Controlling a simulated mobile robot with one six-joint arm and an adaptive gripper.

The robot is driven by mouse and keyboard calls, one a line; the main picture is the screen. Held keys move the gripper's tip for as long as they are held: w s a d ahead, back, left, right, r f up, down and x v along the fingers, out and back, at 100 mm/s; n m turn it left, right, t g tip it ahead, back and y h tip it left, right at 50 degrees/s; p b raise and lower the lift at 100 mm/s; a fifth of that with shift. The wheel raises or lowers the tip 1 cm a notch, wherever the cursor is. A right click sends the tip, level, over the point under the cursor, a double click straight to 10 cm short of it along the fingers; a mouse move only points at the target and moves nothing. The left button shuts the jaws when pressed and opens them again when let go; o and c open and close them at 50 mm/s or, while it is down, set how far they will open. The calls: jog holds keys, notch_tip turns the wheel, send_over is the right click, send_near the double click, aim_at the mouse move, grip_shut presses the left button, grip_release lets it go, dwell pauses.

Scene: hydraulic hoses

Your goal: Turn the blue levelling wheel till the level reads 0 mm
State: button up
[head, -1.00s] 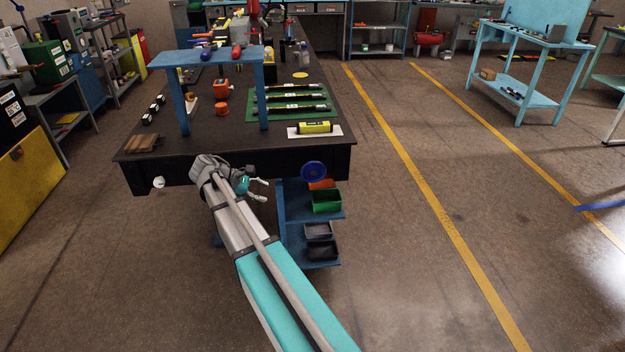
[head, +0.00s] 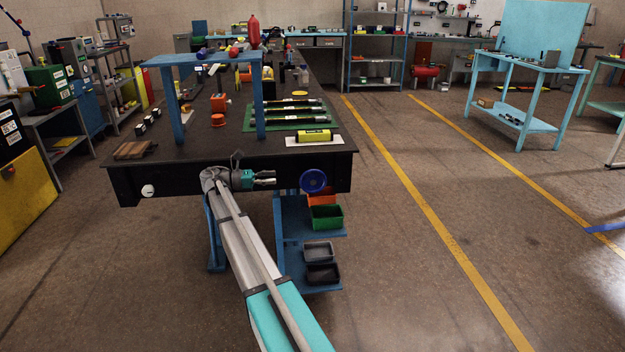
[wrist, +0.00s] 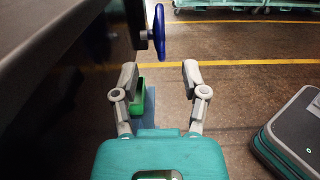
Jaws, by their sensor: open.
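The blue levelling wheel (head: 314,181) is on the front face of the dark workbench, near its right corner. In the wrist view the wheel (wrist: 159,33) shows edge-on, on a short shaft beyond my fingertips. My gripper (head: 274,180) is open and empty, to the left of the wheel and pointing right toward it. In the wrist view my gripper (wrist: 159,75) has its fingers spread, with the wheel ahead and apart from them. A yellow level (head: 314,136) lies on a white plate on the bench top above the wheel. Its reading is too small to make out.
The workbench (head: 230,170) carries a blue raised shelf (head: 203,60) and a green mat (head: 249,124) with black hoses. Below the wheel, a blue rack holds a green bin (head: 326,217) and dark bins (head: 322,273).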

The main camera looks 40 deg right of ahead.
dwell(0.3)
send_over(312, 193)
jog(key=shift+w+d, duration=0.25)
jog(key=shift+d, duration=0.1)
dwell(0.5)
grip_shut()
